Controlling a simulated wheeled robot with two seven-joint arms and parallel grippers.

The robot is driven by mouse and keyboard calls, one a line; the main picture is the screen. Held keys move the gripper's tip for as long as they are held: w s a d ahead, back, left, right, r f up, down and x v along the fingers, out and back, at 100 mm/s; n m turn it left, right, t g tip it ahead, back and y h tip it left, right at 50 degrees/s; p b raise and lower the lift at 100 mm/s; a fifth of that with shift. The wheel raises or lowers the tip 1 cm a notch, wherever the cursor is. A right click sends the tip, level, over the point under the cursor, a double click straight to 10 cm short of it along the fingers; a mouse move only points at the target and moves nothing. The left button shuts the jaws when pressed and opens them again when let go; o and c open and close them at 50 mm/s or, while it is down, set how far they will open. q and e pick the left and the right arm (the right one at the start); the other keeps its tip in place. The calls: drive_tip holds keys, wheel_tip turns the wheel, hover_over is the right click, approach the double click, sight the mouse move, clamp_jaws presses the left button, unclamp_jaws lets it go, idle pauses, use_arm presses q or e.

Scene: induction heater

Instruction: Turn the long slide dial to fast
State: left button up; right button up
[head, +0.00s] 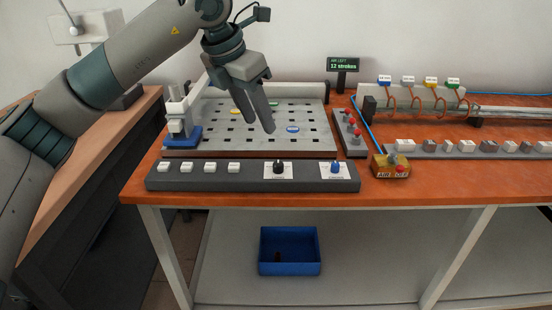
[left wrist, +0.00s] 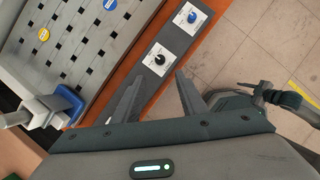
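A grey control strip (head: 208,181) runs along the table's front edge. It bears a black dial (head: 278,167) and a blue dial (head: 335,167), each on a white plate; the labels are too small to read. In the left wrist view the black dial (left wrist: 159,58) lies just beyond my fingers and the blue dial (left wrist: 191,17) farther off. My left gripper (head: 262,124) is over the perforated plate in the head view, above and behind the black dial, touching nothing visible. Its two fingers (left wrist: 158,78) stand apart and empty. My right gripper is not clearly visible.
Several white switches (head: 198,167) sit left on the strip. Behind it is the perforated plate (head: 215,140) with coloured discs. A blue bin (head: 289,231) is on the lower shelf.

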sight(278, 164)
use_arm(q)
drive_tip(key=x, duration=1.4)
drive_tip(key=shift+w+f, duration=0.1)
drive_tip(key=shift+f, duration=0.2)
clamp_jaws()
